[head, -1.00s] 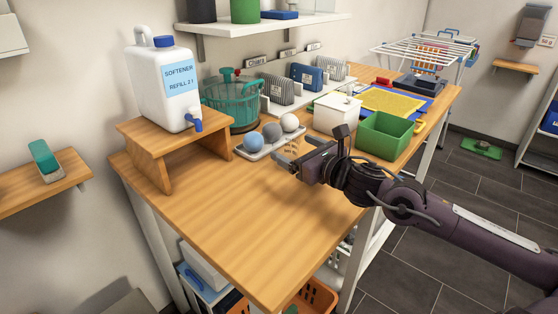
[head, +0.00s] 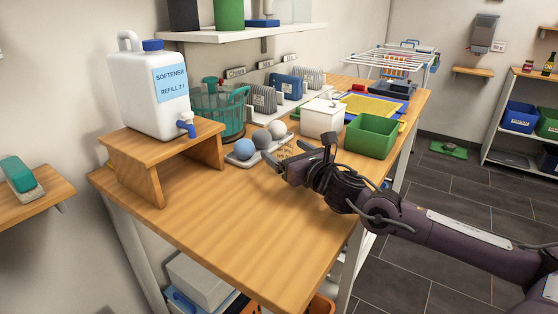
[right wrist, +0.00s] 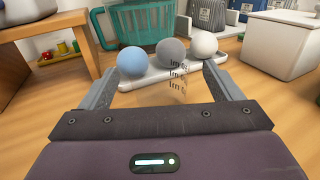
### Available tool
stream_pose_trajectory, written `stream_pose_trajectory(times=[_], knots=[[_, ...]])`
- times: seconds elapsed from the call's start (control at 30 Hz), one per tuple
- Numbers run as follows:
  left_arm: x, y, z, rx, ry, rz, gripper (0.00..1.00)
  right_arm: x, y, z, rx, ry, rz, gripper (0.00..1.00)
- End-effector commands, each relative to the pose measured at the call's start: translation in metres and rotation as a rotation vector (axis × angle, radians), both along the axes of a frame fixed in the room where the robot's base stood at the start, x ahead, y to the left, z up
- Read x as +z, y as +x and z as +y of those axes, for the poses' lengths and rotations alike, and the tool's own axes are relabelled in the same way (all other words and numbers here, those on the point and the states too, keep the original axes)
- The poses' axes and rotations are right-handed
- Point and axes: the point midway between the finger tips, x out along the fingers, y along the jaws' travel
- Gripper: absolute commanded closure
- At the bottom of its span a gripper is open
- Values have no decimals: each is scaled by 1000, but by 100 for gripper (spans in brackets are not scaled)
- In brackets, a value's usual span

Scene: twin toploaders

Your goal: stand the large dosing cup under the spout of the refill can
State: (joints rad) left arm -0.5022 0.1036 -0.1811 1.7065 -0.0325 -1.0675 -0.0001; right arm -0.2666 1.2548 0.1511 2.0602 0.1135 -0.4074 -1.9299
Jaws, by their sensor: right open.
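The refill can (head: 140,100) is white with a blue cap and a label reading SOFTENER REFILL 2 l. It stands on a wooden riser, its blue spout (head: 187,128) over the riser's front edge. A clear cup with dark printed marks, seemingly the dosing cup (head: 285,151), stands on the table before the ball tray. In the right wrist view its marks (right wrist: 178,78) show between the spread fingers; its clear outline is hard to see. My right gripper (head: 281,157) is open at the cup; I cannot tell whether it touches. My left gripper is out of view.
The wooden riser (head: 150,175) stands at the table's left. A tray (right wrist: 155,80) of three balls lies just beyond the cup, with a teal basket (head: 220,108) behind. A white box (head: 322,120) and a green bin (head: 371,137) stand to the right. The table's front (head: 230,230) is clear.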

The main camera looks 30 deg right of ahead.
Motion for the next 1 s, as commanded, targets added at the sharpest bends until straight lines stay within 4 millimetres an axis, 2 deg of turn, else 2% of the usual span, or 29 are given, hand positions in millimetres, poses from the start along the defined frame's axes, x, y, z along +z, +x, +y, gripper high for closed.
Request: stream_pose_trajectory(times=[0.37, 0.63, 1.0], knots=[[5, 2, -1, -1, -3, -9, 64, 6, 24, 1, -2, 4, -4, 15], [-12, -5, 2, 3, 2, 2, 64, 6, 46, 1, -2, 3, -3, 15], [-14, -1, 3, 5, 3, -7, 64, 4, 51, 2, 0, 0, 2, 15]])
